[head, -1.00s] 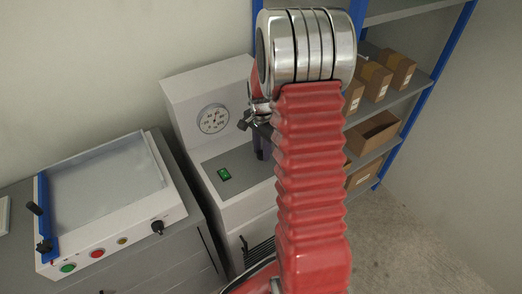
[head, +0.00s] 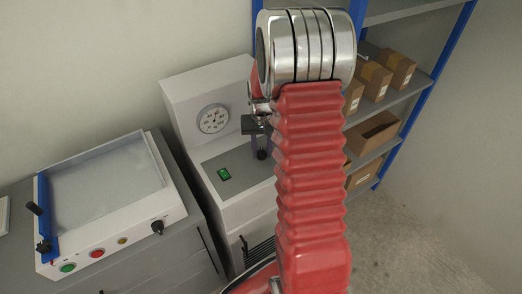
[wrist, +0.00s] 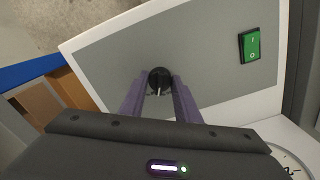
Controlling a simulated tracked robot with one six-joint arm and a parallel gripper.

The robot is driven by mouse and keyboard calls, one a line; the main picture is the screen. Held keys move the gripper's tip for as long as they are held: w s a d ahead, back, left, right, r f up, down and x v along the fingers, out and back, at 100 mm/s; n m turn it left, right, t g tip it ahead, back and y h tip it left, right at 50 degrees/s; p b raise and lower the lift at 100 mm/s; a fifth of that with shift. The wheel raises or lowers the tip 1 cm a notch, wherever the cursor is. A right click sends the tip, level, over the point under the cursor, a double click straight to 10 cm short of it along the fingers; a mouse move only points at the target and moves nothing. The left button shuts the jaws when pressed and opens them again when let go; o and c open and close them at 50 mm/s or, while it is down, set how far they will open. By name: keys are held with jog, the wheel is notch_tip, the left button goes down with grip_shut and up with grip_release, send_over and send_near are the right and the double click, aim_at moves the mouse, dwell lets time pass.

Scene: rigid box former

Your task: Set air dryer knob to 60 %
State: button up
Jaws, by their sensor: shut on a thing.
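The air dryer (head: 188,88) is a white cabinet with a grey sloped panel, a round gauge (head: 213,119) and a green switch (head: 224,174). In the wrist view its black knob (wrist: 159,79) sits on the grey panel, with a pale pointer mark toward the picture's bottom. My gripper (wrist: 159,84) has its two purple fingers on either side of the knob and is shut on it. In the head view the gripper (head: 261,153) is at the panel, partly behind my red arm. The knob's scale cannot be read.
A white machine with a blue bar (head: 108,190) and several buttons stands at left. A shelf with blue posts and cardboard boxes (head: 372,80) stands at right. Grey floor (head: 410,235) is clear at lower right.

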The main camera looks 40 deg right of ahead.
aim_at(262, 150)
jog(key=n, duration=0.6)
jog(key=shift+w, duration=0.15)
dwell(0.4)
jog(key=o, duration=1)
jog(key=shift+o, duration=0.2)
jog(key=shift+r, duration=0.1)
notch_tip(262, 150, up, 14)
jog(key=shift+f, duration=0.2)
dwell(0.3)
